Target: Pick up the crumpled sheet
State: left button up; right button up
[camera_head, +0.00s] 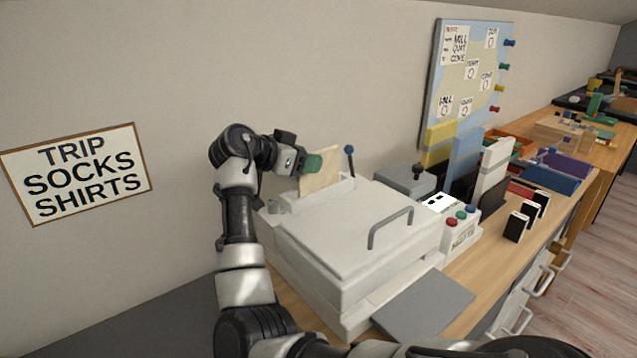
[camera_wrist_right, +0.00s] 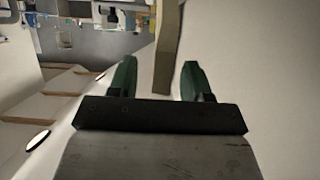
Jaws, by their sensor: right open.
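A cream-tan sheet (camera_head: 322,172) stands upright in the back part of a white boxy machine (camera_head: 340,235) with a handled lid. Its lower end is hidden in the machine. My right gripper (camera_head: 309,163), with green fingers, is at the sheet's left edge in the head view. In the right wrist view the sheet (camera_wrist_right: 168,45) appears edge-on between the open fingers of that gripper (camera_wrist_right: 157,78), with gaps showing beside it. I cannot tell whether either finger touches it. My left gripper is not in view.
A grey tray (camera_head: 425,305) juts from the machine's front. A button box (camera_head: 461,230) and upright folders (camera_head: 465,160) stand to the right on the wooden desk. The wall is close behind.

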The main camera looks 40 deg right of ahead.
jog(key=shift+d+f, duration=0.2)
jog(key=shift+d, duration=0.3)
grip_shut()
